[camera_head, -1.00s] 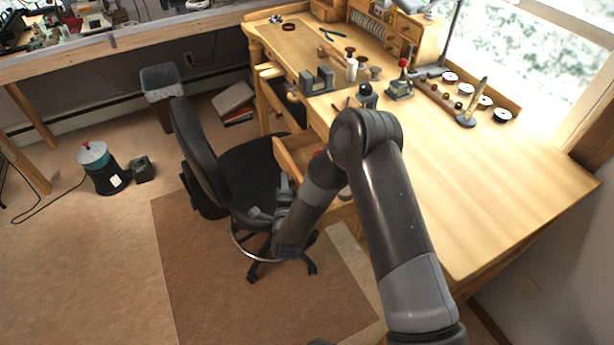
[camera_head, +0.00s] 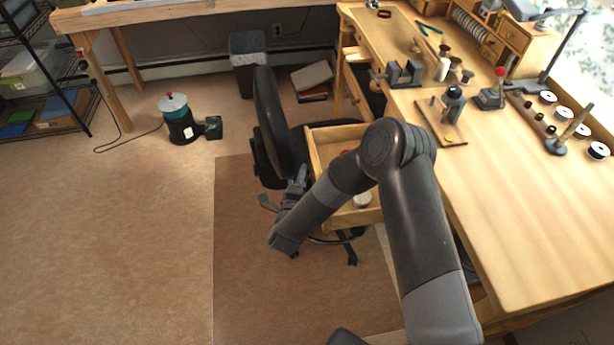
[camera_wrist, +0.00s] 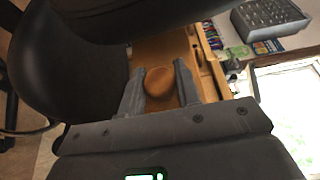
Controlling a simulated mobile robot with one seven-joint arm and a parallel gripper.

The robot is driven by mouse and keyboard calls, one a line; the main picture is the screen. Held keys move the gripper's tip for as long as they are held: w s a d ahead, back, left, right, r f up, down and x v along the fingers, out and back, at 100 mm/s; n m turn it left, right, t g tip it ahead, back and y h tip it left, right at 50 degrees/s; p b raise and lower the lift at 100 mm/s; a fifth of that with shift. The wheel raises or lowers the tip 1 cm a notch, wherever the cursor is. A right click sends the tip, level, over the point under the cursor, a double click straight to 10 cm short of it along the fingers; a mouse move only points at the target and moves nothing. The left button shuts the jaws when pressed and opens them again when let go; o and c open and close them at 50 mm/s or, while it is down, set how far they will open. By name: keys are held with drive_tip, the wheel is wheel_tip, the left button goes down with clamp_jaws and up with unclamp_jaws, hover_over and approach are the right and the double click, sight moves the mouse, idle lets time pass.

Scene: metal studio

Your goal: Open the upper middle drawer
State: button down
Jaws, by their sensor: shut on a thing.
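The open wooden drawer (camera_head: 335,132) sticks out from the bench at the middle of the head view. Its near part is hidden behind my arm. A round wooden knob (camera_wrist: 160,83) on its front shows in the wrist view. My gripper (camera_wrist: 160,88) is shut on this knob, with one finger on each side. In the head view my gripper (camera_head: 299,182) is at the drawer's left end, in front of the chair. A small pale round item (camera_head: 362,200) lies in the drawer.
A black office chair (camera_head: 270,115) stands close beside the drawer and my gripper; whether it touches cannot be told. The workbench (camera_head: 510,220) carries tools and spools at the back.

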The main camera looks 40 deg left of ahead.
drive_tip(key=c, duration=1.1)
unclamp_jaws()
drive_tip(key=v, duration=1)
drive_tip(key=shift+s, duration=0.35)
drive_tip(key=shift+d, duration=0.1)
